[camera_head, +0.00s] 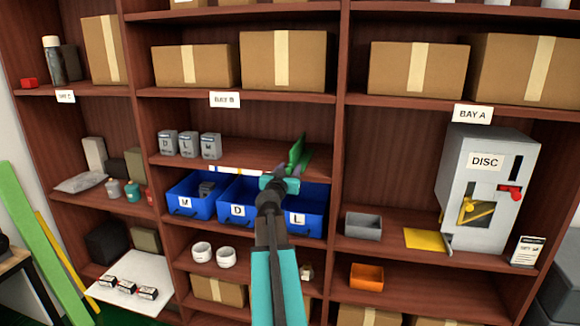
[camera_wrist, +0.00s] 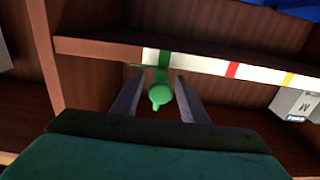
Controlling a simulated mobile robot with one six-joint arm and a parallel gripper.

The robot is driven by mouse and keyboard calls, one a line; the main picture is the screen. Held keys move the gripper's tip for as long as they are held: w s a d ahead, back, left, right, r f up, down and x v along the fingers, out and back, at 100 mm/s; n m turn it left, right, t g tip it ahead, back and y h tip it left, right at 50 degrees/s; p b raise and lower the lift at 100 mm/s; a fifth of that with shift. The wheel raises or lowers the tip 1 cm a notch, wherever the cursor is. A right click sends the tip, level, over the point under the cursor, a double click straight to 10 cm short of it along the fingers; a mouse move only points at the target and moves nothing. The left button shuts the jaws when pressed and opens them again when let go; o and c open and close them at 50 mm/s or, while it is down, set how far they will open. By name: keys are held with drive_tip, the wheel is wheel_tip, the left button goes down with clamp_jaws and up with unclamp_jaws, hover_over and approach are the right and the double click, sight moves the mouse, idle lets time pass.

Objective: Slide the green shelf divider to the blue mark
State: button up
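The green shelf divider (camera_head: 297,152) stands near the right end of the middle bay's shelf, above the blue bins. In the wrist view its round green knob (camera_wrist: 160,95) sits between my fingers. My gripper (camera_head: 287,181) is at the shelf's front edge. In the wrist view my gripper (camera_wrist: 160,78) is open, with a small gap on each side of the knob. A white strip (camera_wrist: 200,63) on the shelf edge bears red and yellow marks, and green shows at the divider.
Grey boxes (camera_head: 188,145) marked D, L and M stand on the same shelf at left. Blue bins (camera_head: 241,211) sit directly below. An upright wood panel (camera_head: 338,120) stands right of the divider. The shelf between boxes and divider is clear.

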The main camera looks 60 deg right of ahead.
drive_tip(key=shift+x, duration=0.8)
clamp_jaws()
